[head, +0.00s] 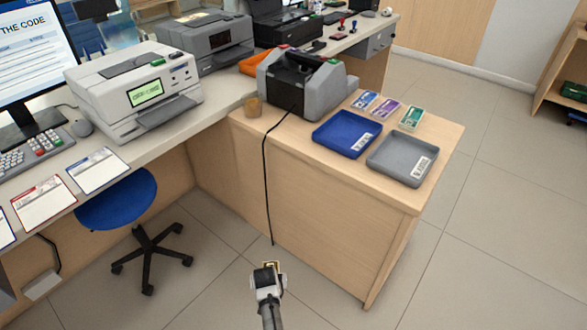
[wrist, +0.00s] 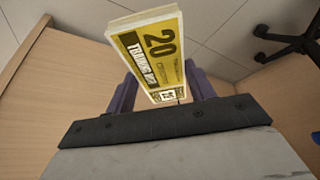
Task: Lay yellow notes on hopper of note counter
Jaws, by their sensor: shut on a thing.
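My gripper (head: 269,268) is low in the head view, over the floor in front of the side counter. In the wrist view my gripper (wrist: 163,95) is shut on the yellow notes (wrist: 150,55), a bundle marked 20 that stands out past the fingers. In the head view only a small edge of the bundle shows at the fingertips. The note counter (head: 318,98) is a grey and black machine at the back left of the side counter, well apart from my gripper. Its dark hopper is on top; its inside is hard to make out.
A blue tray (head: 322,138) and a grey tray (head: 381,172) lie on the side counter (head: 262,132). Blue, purple and green note bundles (head: 387,109) lie behind them. A black cable hangs down the counter front. A blue stool (head: 120,205) stands at left.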

